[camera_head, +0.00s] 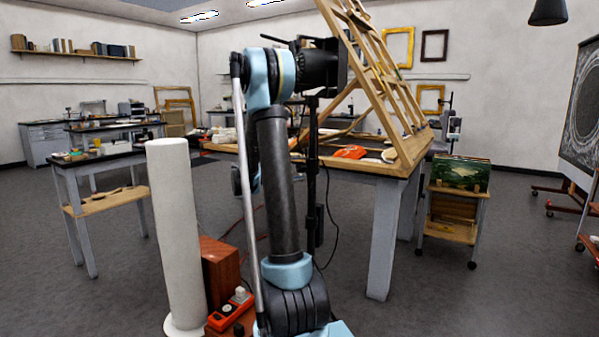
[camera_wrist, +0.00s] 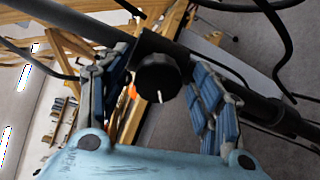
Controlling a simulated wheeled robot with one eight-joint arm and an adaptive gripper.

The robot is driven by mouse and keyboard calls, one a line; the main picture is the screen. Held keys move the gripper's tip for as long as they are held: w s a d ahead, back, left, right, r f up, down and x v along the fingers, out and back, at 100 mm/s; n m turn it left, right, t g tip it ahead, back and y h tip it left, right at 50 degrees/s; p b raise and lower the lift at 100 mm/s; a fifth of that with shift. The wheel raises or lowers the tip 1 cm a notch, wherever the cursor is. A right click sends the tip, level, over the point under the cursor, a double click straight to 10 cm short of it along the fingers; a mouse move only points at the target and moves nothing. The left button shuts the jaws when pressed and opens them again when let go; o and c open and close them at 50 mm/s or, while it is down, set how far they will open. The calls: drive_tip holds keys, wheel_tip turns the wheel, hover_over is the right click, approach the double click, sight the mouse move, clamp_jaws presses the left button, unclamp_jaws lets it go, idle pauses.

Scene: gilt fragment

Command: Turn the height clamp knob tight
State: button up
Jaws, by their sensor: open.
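The height clamp knob (camera_wrist: 158,77) is black and round with a white mark on its face. It sits on a dark clamp on a dark post (camera_wrist: 205,62) that runs diagonally across the wrist view. My gripper (camera_wrist: 160,95) is open, with one blue-padded finger on each side of the knob. Both fingers appear apart from the knob, but I cannot tell the depth gap exactly. In the head view my arm stands in front of the dark post (camera_head: 312,180), and the knob and gripper fingers cannot be made out there.
A wooden easel (camera_head: 375,75) leans over a worktable (camera_head: 385,220) behind the post. Dark cables (camera_wrist: 278,45) pass near the post. A white cylinder (camera_head: 176,230) and a red power box (camera_head: 232,310) stand left of my arm. Open floor (camera_head: 480,305) lies to the right.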

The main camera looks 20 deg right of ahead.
drive_tip(key=s+a, duration=0.1)
drive_tip(key=a, duration=0.9)
drive_tip(key=shift+s+a, duration=0.25)
drive_tip(key=a+m, duration=0.6)
drive_tip(key=m, duration=0.6)
drive_tip(key=shift+g, duration=0.3)
drive_tip(key=d, duration=0.5)
drive_tip(key=w+d, duration=0.1)
drive_tip(key=d, duration=0.5)
drive_tip(key=w+d, duration=0.1)
drive_tip(key=d, duration=0.5)
drive_tip(key=shift+d, duration=0.25)
drive_tip(key=c, duration=1.1)
